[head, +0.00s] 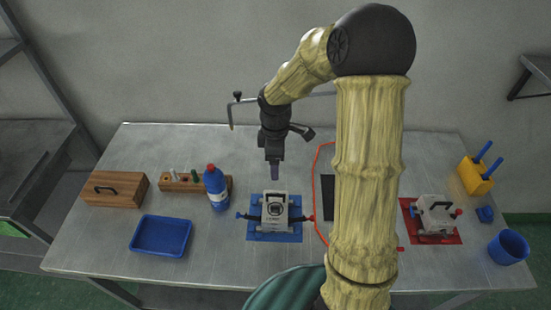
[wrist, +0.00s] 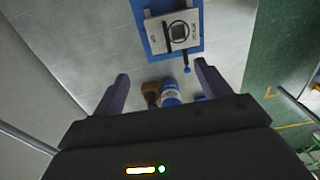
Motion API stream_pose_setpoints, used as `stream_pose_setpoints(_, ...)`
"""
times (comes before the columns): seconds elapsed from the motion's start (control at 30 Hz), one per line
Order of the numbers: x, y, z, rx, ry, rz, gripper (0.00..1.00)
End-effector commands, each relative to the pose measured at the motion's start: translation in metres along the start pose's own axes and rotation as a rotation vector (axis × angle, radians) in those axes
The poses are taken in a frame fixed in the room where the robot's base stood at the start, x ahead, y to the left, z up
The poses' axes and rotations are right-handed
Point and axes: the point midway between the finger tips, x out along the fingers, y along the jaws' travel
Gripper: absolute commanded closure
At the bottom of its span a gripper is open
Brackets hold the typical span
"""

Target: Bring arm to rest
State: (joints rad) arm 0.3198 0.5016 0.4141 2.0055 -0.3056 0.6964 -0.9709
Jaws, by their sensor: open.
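My gripper (head: 274,172) hangs above the table, pointing down, just behind and above a grey device (head: 274,213) on a blue mat (head: 261,236). In the wrist view my gripper (wrist: 160,85) is open, its two fingers spread with nothing between them. The device (wrist: 173,31) and blue mat (wrist: 144,30) show beyond the fingers there. My arm rises over the table and hides part of its right half.
The metal table (head: 110,231) holds a wooden box (head: 116,188), a blue tray (head: 161,236), a wooden rack (head: 180,183) and a blue bottle (head: 216,190) at left. At right are a second grey device (head: 433,215) on a red mat (head: 412,229), a yellow holder (head: 475,177) and a blue cup (head: 508,247).

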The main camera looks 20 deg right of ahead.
Motion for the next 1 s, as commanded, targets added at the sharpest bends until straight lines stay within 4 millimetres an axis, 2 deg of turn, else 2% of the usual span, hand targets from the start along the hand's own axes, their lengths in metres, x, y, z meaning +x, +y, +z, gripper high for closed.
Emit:
stream_pose_setpoints(0.43,0.0,0.0,0.0,0.002,0.0,0.001,0.24)
stream_pose_setpoints(0.57,-0.004,-0.008,0.001,0.058,-0.002,0.011,0.24)
stream_pose_setpoints(0.67,-0.011,-0.024,0.004,0.185,-0.002,0.033,0.24)
stream_pose_setpoints(0.77,-0.021,-0.047,0.011,0.383,0.01,0.067,0.24)
stream_pose_setpoints(1.0,-0.041,-0.108,0.034,0.944,0.114,0.138,0.24)
